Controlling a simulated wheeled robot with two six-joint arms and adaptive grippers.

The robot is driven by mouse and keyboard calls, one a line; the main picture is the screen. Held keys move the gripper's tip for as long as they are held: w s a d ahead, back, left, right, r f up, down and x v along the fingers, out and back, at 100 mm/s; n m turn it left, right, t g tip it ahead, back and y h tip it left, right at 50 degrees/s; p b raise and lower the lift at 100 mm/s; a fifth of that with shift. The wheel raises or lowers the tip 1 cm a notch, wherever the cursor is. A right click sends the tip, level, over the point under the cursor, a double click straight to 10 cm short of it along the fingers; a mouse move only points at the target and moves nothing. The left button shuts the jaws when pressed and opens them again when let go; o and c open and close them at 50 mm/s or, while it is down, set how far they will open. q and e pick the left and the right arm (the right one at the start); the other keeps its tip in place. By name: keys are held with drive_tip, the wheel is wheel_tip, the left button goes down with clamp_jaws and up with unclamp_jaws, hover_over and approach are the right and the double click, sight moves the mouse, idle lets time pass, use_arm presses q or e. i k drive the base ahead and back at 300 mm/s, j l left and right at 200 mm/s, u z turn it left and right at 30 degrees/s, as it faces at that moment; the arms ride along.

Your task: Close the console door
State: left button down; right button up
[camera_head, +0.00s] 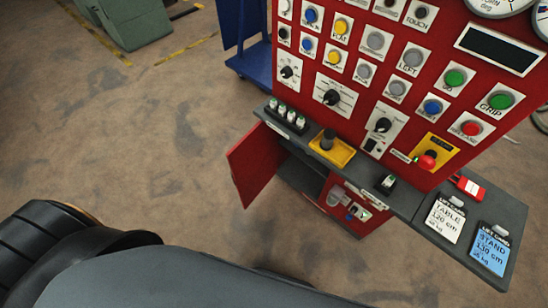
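The red control console (446,30) stands at the upper right, its face covered with buttons, knobs and a dark display. Its red door (253,162) is below the grey shelf at the console's left side. The door stands open, swung outward to the left, and a dark compartment (300,172) shows beside it. Neither of my grippers is in view. Large dark rounded parts, which look like my own body, fill the lower left.
The grey shelf (405,205) juts out above the compartment. It carries a yellow tray (343,153), a white card (445,220) and a blue card (490,250). A red panel with sockets (350,207) is right of the compartment. Brown floor (150,130) left of the door is clear.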

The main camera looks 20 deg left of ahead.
sight(252, 160)
drive_tip(key=i+j+z, duration=0.1)
drive_tip(key=j+z, duration=0.7)
drive_tip(key=k+j+z, duration=0.1)
drive_tip(key=j+z, duration=0.3)
drive_tip(key=j, duration=0.15)
drive_tip(key=k+j, duration=0.1)
drive_tip(key=j, duration=0.85)
drive_tip(key=k+j+z, duration=0.1)
drive_tip(key=j, duration=0.35)
drive_tip(key=k+j, duration=0.15)
drive_tip(key=j, duration=0.3)
drive_tip(key=k+j, duration=0.1)
drive_tip(key=j, duration=0.35)
drive_tip(key=z, duration=0.05)
